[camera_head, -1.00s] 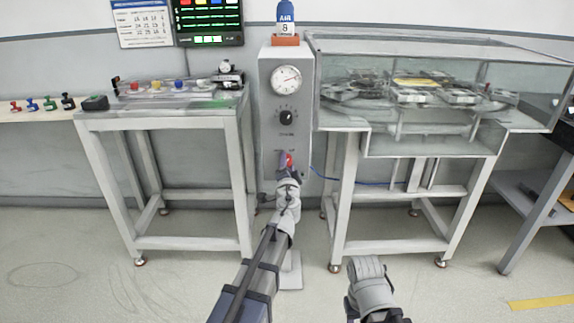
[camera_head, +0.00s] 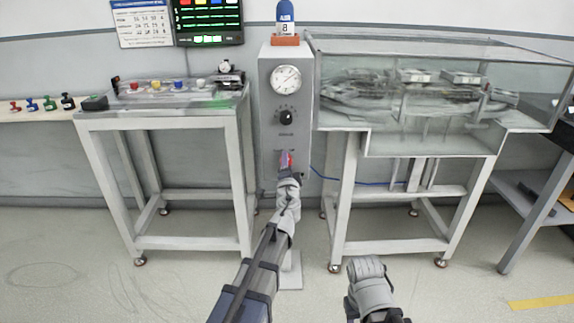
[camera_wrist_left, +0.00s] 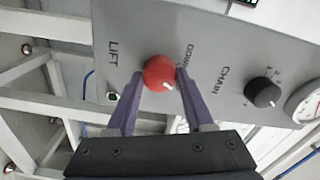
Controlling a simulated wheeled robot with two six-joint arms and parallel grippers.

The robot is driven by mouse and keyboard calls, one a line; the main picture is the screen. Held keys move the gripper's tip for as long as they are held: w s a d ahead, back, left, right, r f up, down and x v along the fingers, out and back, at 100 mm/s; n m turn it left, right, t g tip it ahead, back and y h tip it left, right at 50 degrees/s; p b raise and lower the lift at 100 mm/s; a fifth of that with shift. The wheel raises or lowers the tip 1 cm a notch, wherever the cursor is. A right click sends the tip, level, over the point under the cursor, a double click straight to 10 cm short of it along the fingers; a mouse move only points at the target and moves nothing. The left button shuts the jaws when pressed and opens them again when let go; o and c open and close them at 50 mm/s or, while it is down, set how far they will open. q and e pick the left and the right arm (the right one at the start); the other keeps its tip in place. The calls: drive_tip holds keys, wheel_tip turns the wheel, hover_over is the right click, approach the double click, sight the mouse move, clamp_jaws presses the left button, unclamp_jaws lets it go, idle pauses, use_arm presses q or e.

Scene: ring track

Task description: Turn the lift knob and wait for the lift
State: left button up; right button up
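The red lift knob (camera_wrist_left: 160,73) is on a grey panel beside the label LIFT, with DOWN printed near it. Its white mark points to the lower right in the left wrist view. My left gripper (camera_wrist_left: 160,77) has its purple fingers on both sides of the knob, seemingly touching it. In the head view the left gripper (camera_head: 287,161) is at the lower front of the control column (camera_head: 270,140), with a bit of red showing. The ring track unit (camera_head: 400,95) stands to the right under a clear cover, with raised carriers inside. My right arm shows at the bottom; its fingers do not.
The black chain knob (camera_head: 286,118) and a round gauge (camera_head: 286,79) sit above the lift knob. A white table (camera_head: 165,122) with small coloured parts stands left. A grey shelf (camera_head: 530,205) is far right. The floor in front is open.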

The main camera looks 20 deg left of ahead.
use_arm(q)
drive_tip(key=o, duration=0.4)
drive_tip(key=v, duration=0.7)
drive_tip(key=shift+s, duration=0.4)
drive_tip(key=shift+d, duration=0.15)
